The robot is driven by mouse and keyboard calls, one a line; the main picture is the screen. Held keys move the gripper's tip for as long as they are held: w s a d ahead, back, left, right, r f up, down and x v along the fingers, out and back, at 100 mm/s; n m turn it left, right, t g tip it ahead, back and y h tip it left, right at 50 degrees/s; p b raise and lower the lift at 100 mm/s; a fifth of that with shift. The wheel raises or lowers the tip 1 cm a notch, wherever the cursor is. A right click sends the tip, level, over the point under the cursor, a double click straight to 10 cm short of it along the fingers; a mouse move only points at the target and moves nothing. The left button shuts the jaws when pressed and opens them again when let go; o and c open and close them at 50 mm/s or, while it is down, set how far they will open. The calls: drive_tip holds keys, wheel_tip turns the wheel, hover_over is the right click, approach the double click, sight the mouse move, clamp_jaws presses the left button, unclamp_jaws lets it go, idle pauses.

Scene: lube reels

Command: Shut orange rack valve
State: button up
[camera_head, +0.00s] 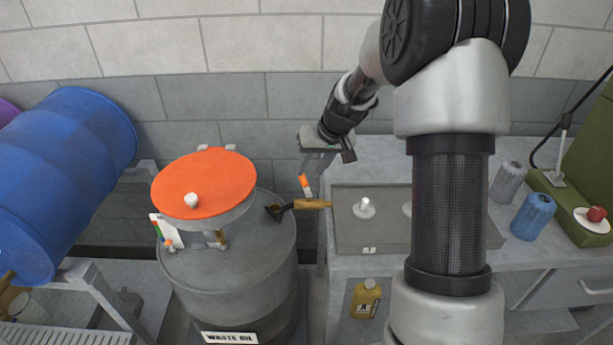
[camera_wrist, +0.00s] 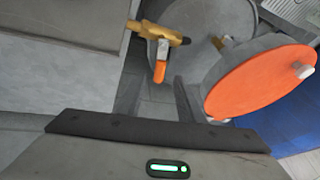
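A brass valve (camera_head: 313,204) with an orange-tipped lever (camera_head: 304,182) shows near the right side of the grey drum, by the bench's left end. In the wrist view, the brass body (camera_wrist: 160,35) lies across the top, and its orange lever tip (camera_wrist: 159,71) points toward me. My gripper (camera_head: 316,172) is above the valve in the head view, pointing down. In the wrist view its fingers (camera_wrist: 158,95) are apart, with the orange tip beyond the gap between them. Nothing is held. Whether a finger touches the lever cannot be told.
A grey waste oil drum (camera_head: 230,272) carries a round orange disc (camera_head: 205,183), close to my gripper's side. The bench (camera_head: 345,265) holds a grey tray (camera_head: 375,240) on the right. A blue barrel (camera_head: 65,180) lies left. A yellow bottle (camera_head: 365,298) stands under the bench top.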

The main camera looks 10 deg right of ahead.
sight(305, 179)
drive_tip(key=x, duration=0.5)
clamp_jaws()
